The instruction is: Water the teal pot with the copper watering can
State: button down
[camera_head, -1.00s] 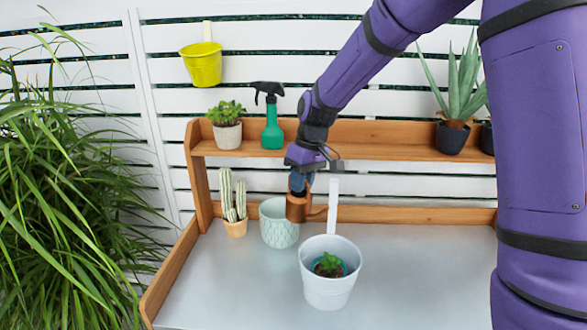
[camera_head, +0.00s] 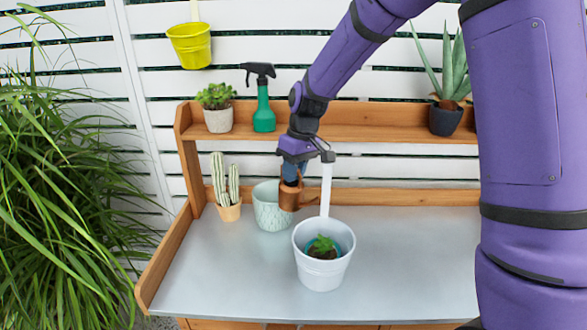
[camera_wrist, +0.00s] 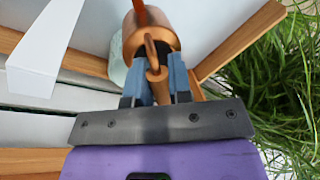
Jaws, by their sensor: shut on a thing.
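The copper watering can (camera_head: 289,197) is held in the air in front of, and partly overlapping, the pale green patterned pot in the head view. My gripper (camera_head: 291,176) is shut on its handle from above. In the wrist view, the blue fingers of my gripper (camera_wrist: 158,82) close around the copper handle, with the can body (camera_wrist: 150,35) beyond. The teal pot (camera_head: 309,244) holds a small green plant in dark soil and sits inside a white bucket, so only its inner rim shows. The can is behind and left of it, apart from it.
The pale green pot (camera_head: 270,207) and a cactus (camera_head: 227,195) stand at back left. A spray bottle (camera_head: 264,110) and potted plants stand on the shelf (camera_head: 380,139). The bench's right side is clear.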

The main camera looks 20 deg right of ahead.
jog(key=shift+f, duration=0.75)
jog(key=shift+s+d+r+t+y, duration=0.15)
jog(key=shift+s+r+t+y, duration=0.15)
jog(key=shift+r+t, duration=0.3)
jog(key=shift+s+d+r+t+y, duration=0.2)
jog(key=shift+r+t+y, duration=0.25)
jog(key=shift+t, duration=0.25)
jog(key=shift+s+d+r+n+t+y, duration=0.2)
jog(key=shift+s+r+t+y, duration=0.25)
jog(key=shift+t, duration=0.25)
jog(key=shift+s+d+r+n+t+y, duration=0.15)
jog(key=shift+s+r+t+y, duration=0.2)
jog(key=shift+r+t, duration=0.25)
jog(key=shift+s, duration=0.1)
jog(key=shift+s+d+r+t+y, duration=0.15)
jog(key=shift+t+y, duration=0.1)
jog(key=shift+t, duration=0.15)
